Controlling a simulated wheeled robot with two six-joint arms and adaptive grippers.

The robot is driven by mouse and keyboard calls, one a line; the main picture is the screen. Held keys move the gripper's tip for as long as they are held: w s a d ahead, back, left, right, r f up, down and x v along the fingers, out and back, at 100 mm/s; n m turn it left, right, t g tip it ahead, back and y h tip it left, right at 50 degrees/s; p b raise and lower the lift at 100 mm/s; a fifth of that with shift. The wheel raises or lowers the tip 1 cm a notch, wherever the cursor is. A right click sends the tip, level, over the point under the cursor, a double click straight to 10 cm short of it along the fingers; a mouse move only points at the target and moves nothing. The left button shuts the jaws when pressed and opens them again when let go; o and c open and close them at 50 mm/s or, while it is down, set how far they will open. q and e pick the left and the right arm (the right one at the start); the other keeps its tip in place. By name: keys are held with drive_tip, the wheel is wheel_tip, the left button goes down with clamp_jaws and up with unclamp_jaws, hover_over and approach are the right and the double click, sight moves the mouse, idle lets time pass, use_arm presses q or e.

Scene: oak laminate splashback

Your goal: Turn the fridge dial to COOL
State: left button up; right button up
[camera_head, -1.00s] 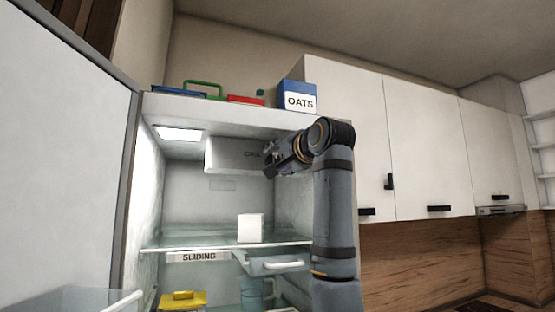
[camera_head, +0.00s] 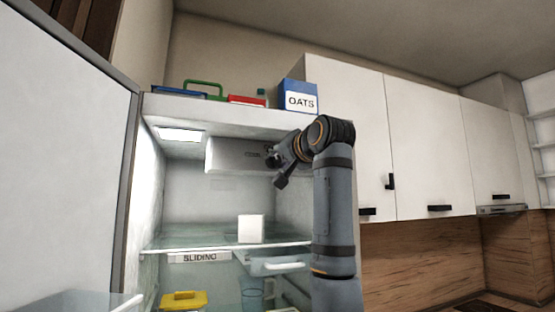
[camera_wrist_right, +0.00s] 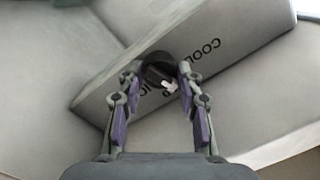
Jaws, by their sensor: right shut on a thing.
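The fridge dial (camera_wrist_right: 156,72) is a dark round knob with a white pointer (camera_wrist_right: 169,87), on the face of a pale control box (camera_wrist_right: 240,70). In the right wrist view COOL is printed beside the dial; other lettering is partly hidden by the fingers. The pointer's exact setting is hard to tell. My right gripper (camera_wrist_right: 160,73) has a finger on each side of the dial and is shut on it. In the head view the box (camera_head: 228,154) hangs under the fridge ceiling, with my right gripper (camera_head: 272,161) at its right end, covering the dial. My left gripper is not in view.
The fridge door (camera_head: 65,160) stands open at the left. Below the box, a white carton (camera_head: 251,229) stands on a glass shelf (camera_head: 190,243) above a drawer (camera_head: 275,263). A yellow-lidded container (camera_head: 184,300) is lower down. An OATS box (camera_head: 299,97) stands on top.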

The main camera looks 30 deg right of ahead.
drive_tip(key=n+p, duration=0.1)
drive_tip(key=n, duration=0.4)
drive_tip(key=shift+n+g+h+p, duration=0.4)
drive_tip(key=shift+n+p, duration=0.1)
drive_tip(key=shift+n, duration=1.7)
drive_tip(key=o, duration=1.1)
drive_tip(key=shift+o, duration=0.4)
drive_tip(key=shift+s+r, duration=0.1)
drive_tip(key=shift+s, duration=0.05)
drive_tip(key=f+v, duration=0.1)
drive_tip(key=v, duration=1)
drive_tip(key=shift+s+r, duration=0.4)
drive_tip(key=shift+r, duration=0.05)
